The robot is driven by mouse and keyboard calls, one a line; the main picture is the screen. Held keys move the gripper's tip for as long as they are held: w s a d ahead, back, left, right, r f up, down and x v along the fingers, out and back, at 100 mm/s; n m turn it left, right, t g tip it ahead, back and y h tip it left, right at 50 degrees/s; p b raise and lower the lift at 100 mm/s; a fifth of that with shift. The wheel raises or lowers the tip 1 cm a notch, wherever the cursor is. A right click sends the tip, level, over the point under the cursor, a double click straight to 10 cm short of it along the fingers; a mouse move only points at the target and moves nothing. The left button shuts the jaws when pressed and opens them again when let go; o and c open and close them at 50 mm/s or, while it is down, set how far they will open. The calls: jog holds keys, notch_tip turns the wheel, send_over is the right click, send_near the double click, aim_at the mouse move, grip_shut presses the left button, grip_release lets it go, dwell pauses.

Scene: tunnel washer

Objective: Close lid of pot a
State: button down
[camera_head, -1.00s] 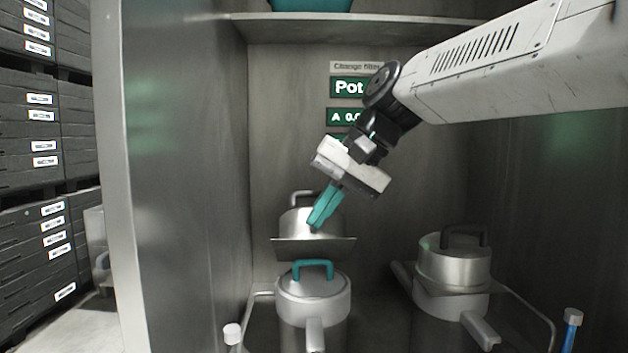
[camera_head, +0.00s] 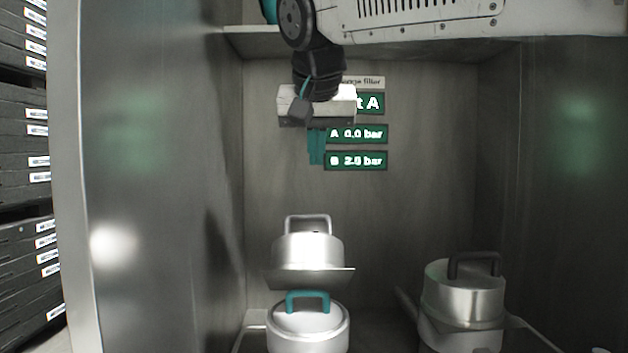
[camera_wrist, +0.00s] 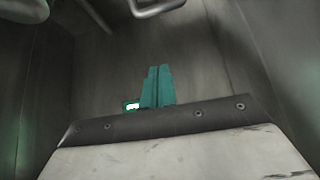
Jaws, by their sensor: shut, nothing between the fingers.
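A left pot (camera_head: 335,335) has a rounded metal lid (camera_head: 312,320) with a teal handle (camera_head: 307,295). The lid appears to sit on the pot's collar, though its far edge is hard to see. No pot carries a readable letter of its own. My gripper (camera_head: 317,163) points down, high above the left pot and apart from it, in front of the back wall signs. Its teal fingers are shut together with nothing between them; they also show in the wrist view (camera_wrist: 157,72).
Behind the left pot, a silver dome (camera_head: 307,250) with a grey handle sits on a flat plate (camera_head: 310,277). A right pot (camera_head: 462,295) has a dark handle. Signs on the back wall include "A 0.0 bar" (camera_head: 358,134) and "B 2.5 bar" (camera_head: 357,160). A shelf (camera_head: 420,50) crosses above.

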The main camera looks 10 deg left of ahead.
aim_at(311, 216)
jog(key=f, duration=0.2)
jog(key=w+a+f, duration=0.1)
jog(key=f, duration=0.2)
jog(key=w+f, duration=0.1)
jog(key=f, duration=0.2)
jog(key=shift+w+a+f, duration=0.15)
jog(key=shift+a+f, duration=0.05)
jog(key=shift+s+d+f, duration=0.1)
jog(key=shift+s+f, duration=0.2)
jog(key=shift+s, duration=0.15)
jog(key=shift+s, duration=0.15)
